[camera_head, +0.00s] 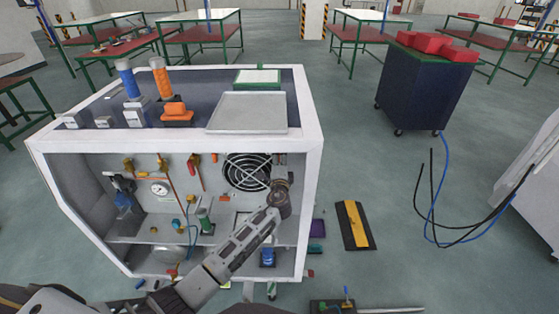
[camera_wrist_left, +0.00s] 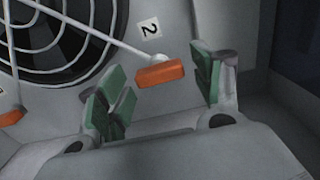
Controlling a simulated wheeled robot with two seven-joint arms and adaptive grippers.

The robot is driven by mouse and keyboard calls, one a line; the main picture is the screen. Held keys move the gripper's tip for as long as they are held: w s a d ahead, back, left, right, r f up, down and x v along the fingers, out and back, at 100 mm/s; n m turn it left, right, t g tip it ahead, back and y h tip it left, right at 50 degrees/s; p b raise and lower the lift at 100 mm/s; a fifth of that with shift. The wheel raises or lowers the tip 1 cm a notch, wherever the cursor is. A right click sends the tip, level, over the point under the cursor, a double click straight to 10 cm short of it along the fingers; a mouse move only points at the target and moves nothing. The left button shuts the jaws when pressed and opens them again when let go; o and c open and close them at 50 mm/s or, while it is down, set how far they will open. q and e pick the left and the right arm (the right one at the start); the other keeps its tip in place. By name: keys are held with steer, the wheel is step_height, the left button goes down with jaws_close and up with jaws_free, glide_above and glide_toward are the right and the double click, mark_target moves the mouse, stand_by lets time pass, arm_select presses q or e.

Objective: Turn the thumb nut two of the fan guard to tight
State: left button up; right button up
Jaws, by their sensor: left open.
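The round fan guard (camera_head: 246,171) sits on the back wall inside the open cabinet, in its upper right part. In the left wrist view the guard (camera_wrist_left: 50,38) fills the upper left. Thumb nut two (camera_wrist_left: 160,73) is an orange bar beside the label "2" (camera_wrist_left: 149,28), at the end of a guard arm. It lies nearly level, tilted slightly. My left gripper (camera_wrist_left: 160,92) is open, its green-padded fingers on either side of the nut, with visible gaps. In the head view my left gripper (camera_head: 281,192) covers the guard's lower right. My right gripper is not in view.
The cabinet (camera_head: 308,130) has its right side wall close to my left gripper. Inside are a gauge (camera_head: 160,188), pipes and valves at the left. A grey tray (camera_head: 247,112) lies on top. A blue cart (camera_head: 418,88) stands apart at right.

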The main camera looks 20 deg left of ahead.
arm_select(q)
steer(key=shift+s, duration=0.1)
steer(key=v, duration=1.1)
steer(key=shift+s, duration=0.35)
steer(key=shift+d, duration=0.15)
stand_by(0.5)
steer(key=s+a+f+n+g+h, duration=0.1)
steer(key=s+f+g, duration=0.15)
steer(key=f, duration=0.85)
steer(key=s+a+f+g+h, duration=0.1)
steer(key=s+f+g, duration=0.15)
steer(key=f, duration=0.75)
steer(key=s+a+f+n+g+h, duration=0.1)
steer(key=s+a+f+g, duration=0.15)
steer(key=f, duration=0.85)
steer(key=s+a+f+n+g, duration=0.2)
steer(key=s+f+n+g, duration=0.15)
steer(key=s+f, duration=1.2)
steer(key=s+a+f+n+g, duration=0.1)
steer(key=s+f, duration=0.4)
steer(key=s, duration=0.5)
steer(key=s+a+f+n+g+h, duration=0.1)
steer(key=s+f, duration=0.4)
steer(key=s, duration=0.5)
steer(key=s+a+f+n+g, duration=0.2)
steer(key=s+f+n, duration=0.3)
steer(key=s, duration=0.6)
steer(key=shift+a+f+g+h, duration=0.15)
steer(key=shift+f+g+h, duration=0.25)
steer(key=shift+g, duration=0.2)
